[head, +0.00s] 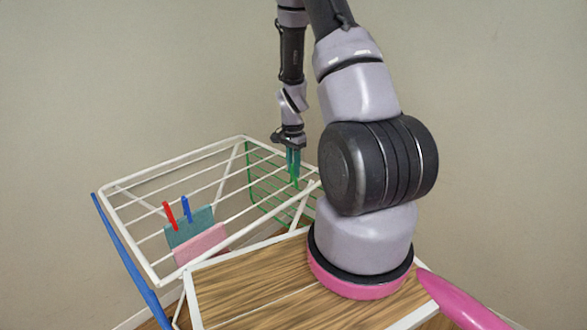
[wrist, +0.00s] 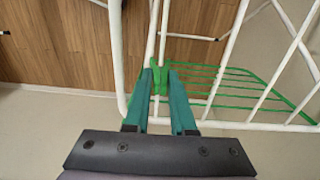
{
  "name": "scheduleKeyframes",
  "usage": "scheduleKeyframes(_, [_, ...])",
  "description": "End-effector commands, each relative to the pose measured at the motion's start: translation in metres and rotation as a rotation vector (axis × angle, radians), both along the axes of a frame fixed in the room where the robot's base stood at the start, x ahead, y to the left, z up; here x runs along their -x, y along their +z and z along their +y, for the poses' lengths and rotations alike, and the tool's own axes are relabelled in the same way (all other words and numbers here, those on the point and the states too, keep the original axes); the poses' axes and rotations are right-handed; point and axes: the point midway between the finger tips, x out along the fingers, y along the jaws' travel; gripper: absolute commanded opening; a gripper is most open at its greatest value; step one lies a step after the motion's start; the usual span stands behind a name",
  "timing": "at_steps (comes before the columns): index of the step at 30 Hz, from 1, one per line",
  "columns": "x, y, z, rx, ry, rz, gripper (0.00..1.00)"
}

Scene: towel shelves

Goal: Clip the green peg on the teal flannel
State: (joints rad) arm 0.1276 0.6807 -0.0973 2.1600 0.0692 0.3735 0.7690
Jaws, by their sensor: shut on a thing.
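My gripper (head: 292,163) has teal fingers that point down at the rack's right end. It is shut on the green peg (head: 295,179). In the wrist view the green peg (wrist: 160,77) sits between the two fingertips, in line with white rods; I cannot tell whether it grips a rod. The teal flannel (head: 189,229) hangs from a rod at the rack's front left, well to the left of my gripper. A red peg (head: 169,214) and a blue peg (head: 187,209) stand at its top edge. The flannel is not in the wrist view.
The white drying rack (head: 140,256) has several parallel rods. A pink cloth (head: 203,243) hangs in front of the teal flannel. A green wire panel (head: 263,184) is at the rack's right end. A wooden-topped table (head: 250,290) is in front.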

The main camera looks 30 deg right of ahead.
Motion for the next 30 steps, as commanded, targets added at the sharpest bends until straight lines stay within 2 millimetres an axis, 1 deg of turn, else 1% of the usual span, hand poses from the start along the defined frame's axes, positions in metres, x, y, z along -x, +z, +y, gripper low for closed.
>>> scheduleKeyframes(30, [0.000,0.050,0.000,0.001,0.000,-0.001,0.00])
